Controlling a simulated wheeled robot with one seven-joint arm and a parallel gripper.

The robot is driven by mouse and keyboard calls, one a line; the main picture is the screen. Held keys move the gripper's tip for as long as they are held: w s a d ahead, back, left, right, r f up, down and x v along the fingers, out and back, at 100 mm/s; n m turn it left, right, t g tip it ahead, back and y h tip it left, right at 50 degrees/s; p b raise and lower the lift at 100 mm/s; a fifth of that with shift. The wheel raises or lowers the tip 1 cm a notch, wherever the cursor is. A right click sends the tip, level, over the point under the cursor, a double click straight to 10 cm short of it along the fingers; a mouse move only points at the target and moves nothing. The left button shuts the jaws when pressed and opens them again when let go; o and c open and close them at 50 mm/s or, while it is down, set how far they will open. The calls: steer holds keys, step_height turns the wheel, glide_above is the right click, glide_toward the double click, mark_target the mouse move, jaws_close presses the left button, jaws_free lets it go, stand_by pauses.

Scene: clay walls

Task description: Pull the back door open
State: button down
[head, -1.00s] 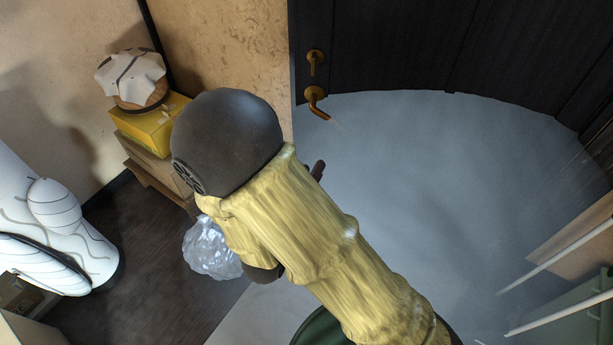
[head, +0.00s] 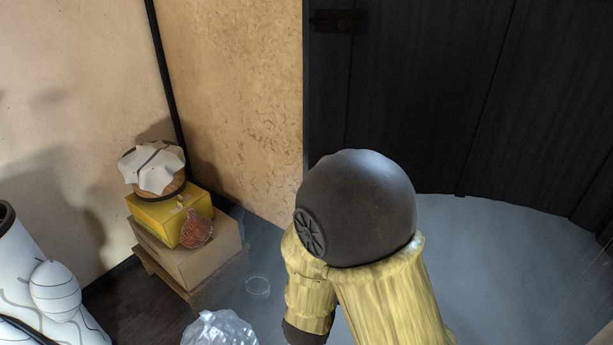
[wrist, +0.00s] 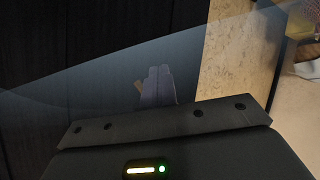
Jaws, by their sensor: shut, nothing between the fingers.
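The back door (head: 420,90) is a dark panelled door on the right of the head view. A dark fitting (head: 338,21) shows near its upper left. The door appears closed against the clay wall. The handle is hidden in the head view, behind my arm. In the wrist view my gripper (wrist: 157,84) is shut and empty, with its fingers together in front of the dark door.
A low wooden stand holds a cardboard box (head: 205,262), a yellow box (head: 160,222) and a cloth-covered basket (head: 155,172) in the left corner. A clear plastic bag (head: 218,329) lies on the floor, near a white patterned object (head: 50,290). The grey floor (head: 490,235) before the door is clear.

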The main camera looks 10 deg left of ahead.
steer(key=s+d+r+m+g+y, duration=0.1)
steer(key=s+d+g, duration=0.4)
steer(key=d, duration=0.3)
steer(key=s+d+r+m+g+y, duration=0.1)
steer(key=s+d+g, duration=0.3)
steer(key=d, duration=0.5)
steer(key=shift+s+r+g, duration=0.25)
steer(key=shift+s+g, duration=0.15)
steer(key=shift+s, duration=0.45)
steer(key=shift+w, duration=0.1)
